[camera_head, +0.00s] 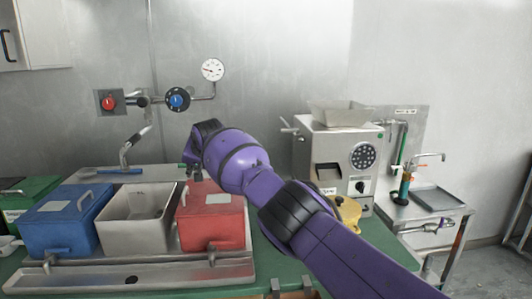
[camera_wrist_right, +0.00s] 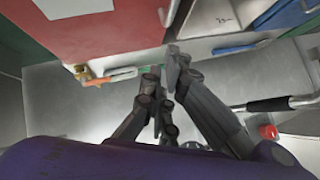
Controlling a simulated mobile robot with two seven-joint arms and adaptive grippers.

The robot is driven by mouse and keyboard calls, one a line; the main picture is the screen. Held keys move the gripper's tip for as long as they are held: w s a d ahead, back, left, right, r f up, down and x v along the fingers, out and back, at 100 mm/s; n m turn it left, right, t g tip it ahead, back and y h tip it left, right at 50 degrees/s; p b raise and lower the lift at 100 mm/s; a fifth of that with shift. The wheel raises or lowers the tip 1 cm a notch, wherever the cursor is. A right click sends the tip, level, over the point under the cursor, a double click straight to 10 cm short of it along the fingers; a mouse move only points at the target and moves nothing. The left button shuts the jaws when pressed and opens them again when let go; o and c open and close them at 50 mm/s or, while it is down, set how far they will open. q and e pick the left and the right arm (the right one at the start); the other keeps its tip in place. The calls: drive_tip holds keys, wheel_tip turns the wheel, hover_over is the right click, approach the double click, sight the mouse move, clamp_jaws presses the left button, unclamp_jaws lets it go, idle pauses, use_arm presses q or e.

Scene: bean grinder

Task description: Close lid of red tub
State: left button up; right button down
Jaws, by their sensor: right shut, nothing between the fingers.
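The red tub (camera_head: 212,232) stands at the right end of the row of tubs. Its red lid (camera_head: 212,205) with a white label lies over the top and looks about flat; I cannot tell if it sits fully down. My right gripper (camera_head: 192,168) is just behind the tub's back edge, partly hidden by my own purple arm. In the right wrist view, the red lid (camera_wrist_right: 110,38) fills the upper left and my right gripper (camera_wrist_right: 166,78) is shut and empty beside its edge. Contact is unclear. My left gripper is out of view.
An open white tub (camera_head: 135,238) stands left of the red one, then a blue tub (camera_head: 58,225) and a green tub (camera_head: 25,198). A metal tray edge (camera_head: 175,272) runs in front. A grinder machine (camera_head: 335,160) stands to the right. Wall valves and a pipe (camera_head: 126,153) are behind.

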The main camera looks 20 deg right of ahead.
sight(190, 200)
drive_tip(key=shift+n+g+h, duration=0.3)
drive_tip(key=shift+h, duration=0.2)
drive_tip(key=a+f, duration=0.1)
drive_tip(key=a+f+b, duration=0.1)
drive_tip(key=f, duration=0.1)
drive_tip(key=shift+w+f+b, duration=0.2)
drive_tip(key=shift+b, duration=0.1)
drive_tip(key=shift+w+a+f+b, duration=0.15)
drive_tip(key=shift+a+f+b, duration=0.2)
drive_tip(key=shift+f, duration=0.15)
drive_tip(key=shift+a, duration=0.1)
